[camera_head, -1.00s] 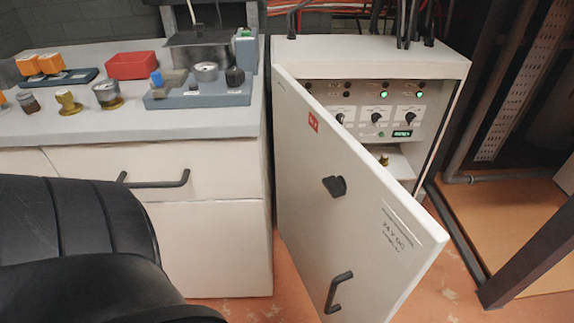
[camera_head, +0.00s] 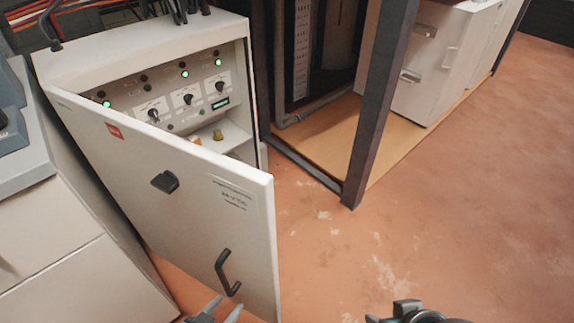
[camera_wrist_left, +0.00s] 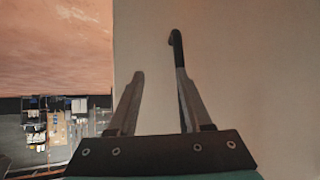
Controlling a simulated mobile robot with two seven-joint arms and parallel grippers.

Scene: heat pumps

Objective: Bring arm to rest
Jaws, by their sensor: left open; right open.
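My left gripper (camera_head: 216,308) is at the bottom of the head view, just below the black handle (camera_head: 226,272) of the open cabinet door (camera_head: 130,165). In the left wrist view its two fingers (camera_wrist_left: 160,75) stand apart with nothing between them. The pale door surface (camera_wrist_left: 240,70) fills the right part of that view, and the black handle (camera_wrist_left: 176,48) shows beyond the right fingertip. I cannot tell whether that finger touches it. Part of my right gripper (camera_head: 400,312) shows at the bottom edge, over the floor; its fingers are mostly cut off.
The cabinet (camera_head: 150,45) has green lamps, knobs and a small yellow thing (camera_head: 218,135) on its shelf. A pale counter (camera_head: 60,240) stands close on the left. A dark post (camera_head: 380,95) rises behind. The orange floor (camera_head: 440,210) at right is clear.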

